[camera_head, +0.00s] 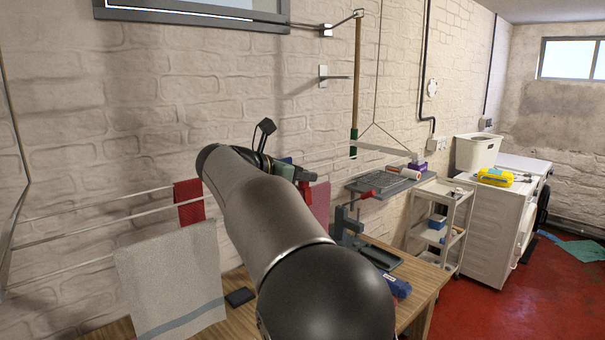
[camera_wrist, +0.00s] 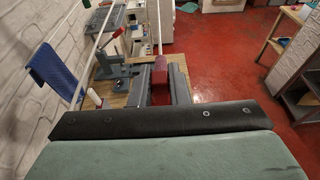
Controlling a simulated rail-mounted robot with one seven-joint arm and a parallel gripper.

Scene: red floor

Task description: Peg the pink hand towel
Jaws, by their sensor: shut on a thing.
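The pink hand towel (camera_head: 320,203) hangs just right of my gripper in the head view, partly hidden by my arm. My gripper (camera_wrist: 161,84) is shut on a red thing (camera_wrist: 159,95), which looks like a peg. The red piece (camera_head: 304,189) also shows at the gripper's end in the head view, close to the towel's upper edge. I cannot tell whether it touches the towel or the line. Thin drying lines (camera_head: 100,214) run along the brick wall.
A grey towel (camera_head: 172,280) and a small red cloth (camera_head: 188,203) hang left of my arm. A blue cloth (camera_wrist: 52,70) hangs at left in the wrist view. A bench (camera_head: 426,280) with a red-handled tool (camera_head: 347,222) stands below. A white trolley (camera_head: 440,215) stands beyond it.

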